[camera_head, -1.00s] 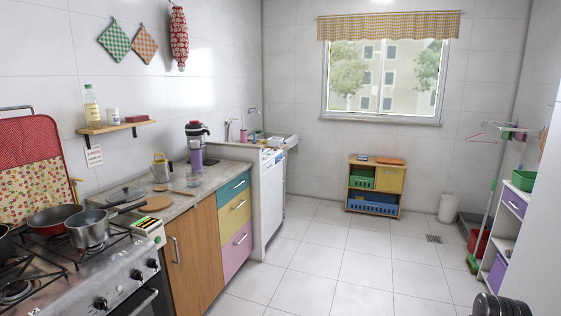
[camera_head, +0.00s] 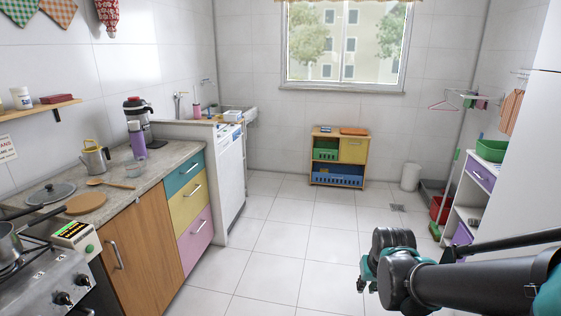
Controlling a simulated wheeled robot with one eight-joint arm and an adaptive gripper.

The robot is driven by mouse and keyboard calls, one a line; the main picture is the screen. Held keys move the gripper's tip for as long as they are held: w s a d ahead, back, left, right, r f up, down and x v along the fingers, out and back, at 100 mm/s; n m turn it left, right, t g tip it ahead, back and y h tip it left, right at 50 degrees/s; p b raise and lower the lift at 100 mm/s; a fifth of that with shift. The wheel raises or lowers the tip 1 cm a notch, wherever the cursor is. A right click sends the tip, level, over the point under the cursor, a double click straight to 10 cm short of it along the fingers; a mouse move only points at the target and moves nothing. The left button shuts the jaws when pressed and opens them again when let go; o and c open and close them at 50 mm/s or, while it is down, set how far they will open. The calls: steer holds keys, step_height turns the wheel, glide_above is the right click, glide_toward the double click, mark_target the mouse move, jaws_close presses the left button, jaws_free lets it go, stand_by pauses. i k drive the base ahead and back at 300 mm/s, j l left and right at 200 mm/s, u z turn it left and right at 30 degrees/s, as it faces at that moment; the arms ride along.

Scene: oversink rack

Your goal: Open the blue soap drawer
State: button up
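A teal-blue drawer (camera_head: 184,174) with a metal bar handle is the top one of a three-drawer stack under the left counter. It looks shut. No label shows, so I cannot tell if this is the soap drawer. Just beyond it stands a white appliance (camera_head: 230,168) with its front seen at a slant; no blue drawer is clear on it. My arm reaches in from the lower right. My gripper (camera_head: 364,284) seems to be the small dark and teal part behind my arm, mostly hidden, far from the drawers. I cannot see its fingers clearly.
A yellow drawer (camera_head: 189,199) and a pink drawer (camera_head: 195,239) sit below the teal one. The tiled floor (camera_head: 275,235) is clear in the middle. A wooden cabinet with baskets (camera_head: 365,151) stands at the back wall. White shelves (camera_head: 455,205) stand at the right.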

mark_target(238, 132)
steer(key=i+j+u, duration=0.15)
steer(key=i, duration=1.05)
steer(key=i+u, duration=0.15)
steer(key=i, duration=1)
steer(key=i+l+u, duration=0.15)
steer(key=i, duration=1.05)
